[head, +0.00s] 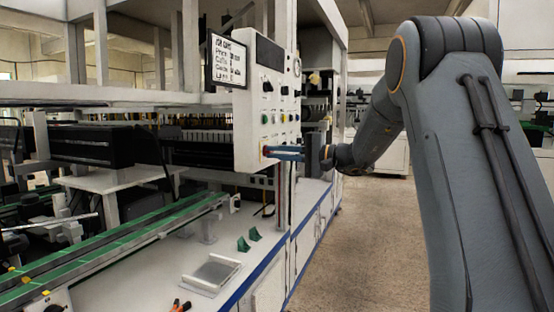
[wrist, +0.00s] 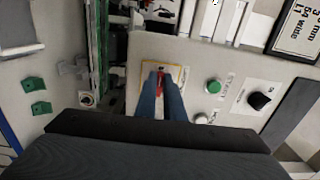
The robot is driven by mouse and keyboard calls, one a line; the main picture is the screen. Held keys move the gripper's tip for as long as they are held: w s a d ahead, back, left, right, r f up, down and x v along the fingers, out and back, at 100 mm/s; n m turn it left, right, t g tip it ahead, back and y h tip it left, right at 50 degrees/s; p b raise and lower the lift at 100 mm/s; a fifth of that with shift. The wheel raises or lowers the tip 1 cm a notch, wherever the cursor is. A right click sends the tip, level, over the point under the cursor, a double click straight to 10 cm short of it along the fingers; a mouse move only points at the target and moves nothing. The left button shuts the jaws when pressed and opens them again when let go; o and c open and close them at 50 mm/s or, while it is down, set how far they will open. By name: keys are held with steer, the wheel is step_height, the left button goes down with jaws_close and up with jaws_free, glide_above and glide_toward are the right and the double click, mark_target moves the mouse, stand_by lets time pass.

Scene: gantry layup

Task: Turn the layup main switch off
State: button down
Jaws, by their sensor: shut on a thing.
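The layup main switch (wrist: 171,98) is a red handle on a yellow-bordered plate, low on the white control panel (head: 252,110). In the wrist view it shows between the blue fingertips of my gripper (wrist: 161,88). My gripper is shut on the red handle, and the fingers hide part of it. In the head view my gripper (head: 277,153) reaches the panel's lower edge from the right. The handle's exact angle is hard to tell there.
A green button (wrist: 213,87) and a black knob (wrist: 259,101) sit beside the switch. A sign (head: 227,61) is fixed at the panel's upper left. Green brackets (head: 249,239) and a grey tray (head: 211,273) lie on the white bench below. The aisle floor (head: 365,240) is clear.

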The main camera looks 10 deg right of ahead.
steer(key=shift+s+f, duration=0.1)
steer(key=shift+f, duration=0.1)
steer(key=c, duration=1.9)
jaws_free()
steer(key=shift+r, duration=0.1)
steer(key=shift+o, duration=0.2)
steer(key=shift+d, duration=0.1)
steer(key=v, duration=0.7)
steer(key=shift+s+d, duration=0.2)
steer(key=shift+s, duration=0.1)
steer(key=shift+a, duration=0.1)
